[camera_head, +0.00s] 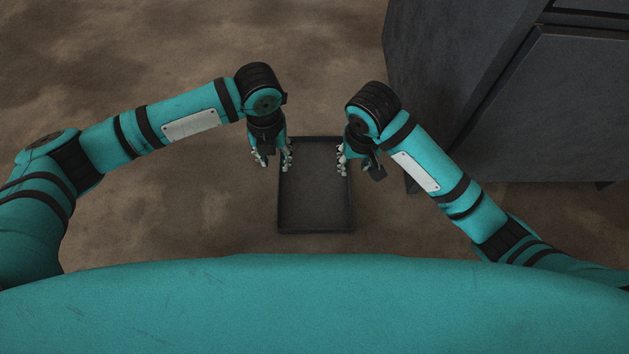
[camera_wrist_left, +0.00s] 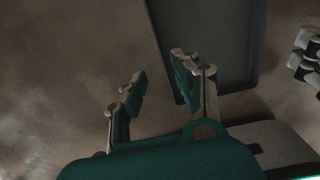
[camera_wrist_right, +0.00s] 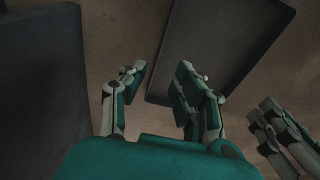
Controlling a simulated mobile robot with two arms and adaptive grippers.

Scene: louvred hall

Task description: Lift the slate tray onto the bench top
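The slate tray (camera_head: 315,222) is a dark, shallow, empty rectangle with a low rim, lying on the brown floor between my two grippers in the head view. My left gripper (camera_head: 274,164) is open over the tray's left edge, one finger outside and one above the inside. The left wrist view shows its parted fingers (camera_wrist_left: 158,75) beside the tray's rim (camera_wrist_left: 163,45). My right gripper (camera_head: 360,171) is open at the right edge in the same way. The right wrist view shows its fingers (camera_wrist_right: 160,75) apart near the tray (camera_wrist_right: 225,45). Whether either gripper touches the tray cannot be told.
A large dark grey block of furniture (camera_head: 480,80), possibly the bench, stands at the upper right, close to my right arm. Its dark side (camera_wrist_right: 40,90) fills the left of the right wrist view. The floor (camera_head: 150,215) to the left is clear.

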